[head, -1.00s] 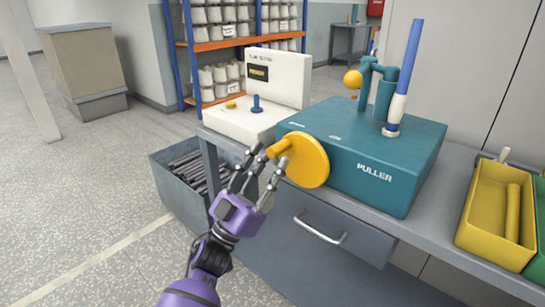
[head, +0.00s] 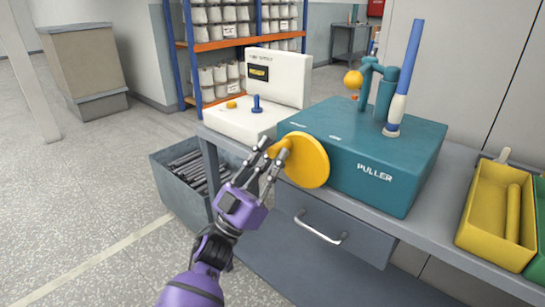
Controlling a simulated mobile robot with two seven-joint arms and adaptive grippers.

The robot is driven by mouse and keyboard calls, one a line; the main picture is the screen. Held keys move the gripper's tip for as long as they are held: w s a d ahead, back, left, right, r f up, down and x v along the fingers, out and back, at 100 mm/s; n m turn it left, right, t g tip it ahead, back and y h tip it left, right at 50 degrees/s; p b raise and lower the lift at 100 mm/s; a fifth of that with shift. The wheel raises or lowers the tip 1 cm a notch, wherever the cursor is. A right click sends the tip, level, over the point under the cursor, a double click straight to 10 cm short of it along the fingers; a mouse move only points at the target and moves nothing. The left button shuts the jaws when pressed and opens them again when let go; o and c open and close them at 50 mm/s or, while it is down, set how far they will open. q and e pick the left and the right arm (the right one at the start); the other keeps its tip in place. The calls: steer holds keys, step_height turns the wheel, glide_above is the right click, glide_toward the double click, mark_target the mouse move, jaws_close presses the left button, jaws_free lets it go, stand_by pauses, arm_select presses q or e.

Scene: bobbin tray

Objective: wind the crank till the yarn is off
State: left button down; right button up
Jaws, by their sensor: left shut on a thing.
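The teal puller (head: 365,160) stands on the bench with a yellow crank disc (head: 308,162) on its left side. My left gripper (head: 272,160) is shut on the yellow crank handle (head: 283,146), whose far part its fingers partly cover. A tall blue rod (head: 412,55) rises from the puller's top, tilted slightly right. A white wound part (head: 396,108), seemingly the yarn, is around its lower end. A teal bent arm (head: 372,70) with a yellow ball (head: 353,80) stands beside it. My right gripper is not in view.
A white machine (head: 278,75) with a dark display and blue peg stands left of the puller. A yellow tray (head: 483,215) lies at the right, beside a green one (head: 539,240). A grey bin (head: 180,200) of dark rods stands on the floor, left of the bench.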

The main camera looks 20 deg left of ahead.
mark_target(302, 172)
arm_select(q)
steer(key=shift+m+g+h, duration=0.3)
steer(key=shift+m+h, duration=0.1)
steer(key=shift+m, duration=0.1)
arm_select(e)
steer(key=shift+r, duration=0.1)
